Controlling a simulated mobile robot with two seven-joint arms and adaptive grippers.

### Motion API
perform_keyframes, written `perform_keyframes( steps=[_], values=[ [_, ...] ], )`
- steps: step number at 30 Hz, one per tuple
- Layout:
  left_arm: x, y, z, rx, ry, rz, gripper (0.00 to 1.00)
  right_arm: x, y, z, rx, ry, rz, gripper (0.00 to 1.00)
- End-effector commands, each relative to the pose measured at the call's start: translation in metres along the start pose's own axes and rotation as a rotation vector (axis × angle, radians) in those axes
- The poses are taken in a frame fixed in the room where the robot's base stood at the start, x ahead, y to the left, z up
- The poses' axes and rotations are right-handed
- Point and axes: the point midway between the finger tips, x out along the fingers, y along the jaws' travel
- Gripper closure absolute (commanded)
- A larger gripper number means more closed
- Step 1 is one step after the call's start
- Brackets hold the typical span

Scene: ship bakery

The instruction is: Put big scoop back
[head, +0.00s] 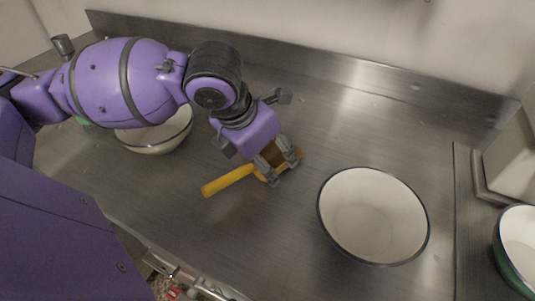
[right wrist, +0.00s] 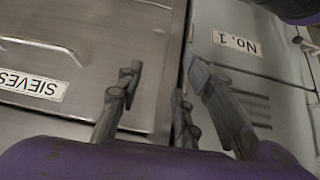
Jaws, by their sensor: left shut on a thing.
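The big scoop (head: 226,181) is yellow, with its handle pointing to the lower left in the head view. My left gripper (head: 281,173) is shut on the scoop near its head end, and its fingers hide part of the scoop's head. The scoop is over the metal counter, between two bowls; I cannot tell whether it touches the counter. My right gripper (right wrist: 165,92) is open and empty in the right wrist view, in front of metal cabinet fronts.
A white dark-rimmed bowl (head: 373,216) stands right of the scoop. Another pale bowl (head: 157,138) stands left, partly behind my left arm. A green bowl (head: 512,262) is at the right edge. The steel counter (head: 340,120) is clear behind. Labels read "SIEVES" (right wrist: 31,84) and "NO. 1" (right wrist: 237,43).

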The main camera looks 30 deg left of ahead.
Motion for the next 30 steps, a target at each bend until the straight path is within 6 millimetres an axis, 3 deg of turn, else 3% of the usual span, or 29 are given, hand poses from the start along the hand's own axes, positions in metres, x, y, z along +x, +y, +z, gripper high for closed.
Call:
perform_keyframes(
  steps=[15,16,20,30],
  values=[
    [0.0102,0.0000,-0.0041,0.000,0.000,0.000,0.74,0.0028,-0.0005,0.0012,-0.001,0.000,-0.001,0.66],
    [0.0098,0.0000,-0.0039,0.000,0.000,0.000,0.39,0.0031,-0.0007,0.0001,-0.001,0.002,-0.001,0.66],
    [0.0096,0.0000,-0.0039,0.000,0.000,0.000,0.22,0.0048,-0.0013,-0.0035,-0.002,0.008,-0.003,0.66],
    [0.0091,0.0000,-0.0042,0.000,0.001,0.000,0.21,0.0019,0.0001,0.0012,-0.001,0.001,-0.001,0.66]
  ],
)
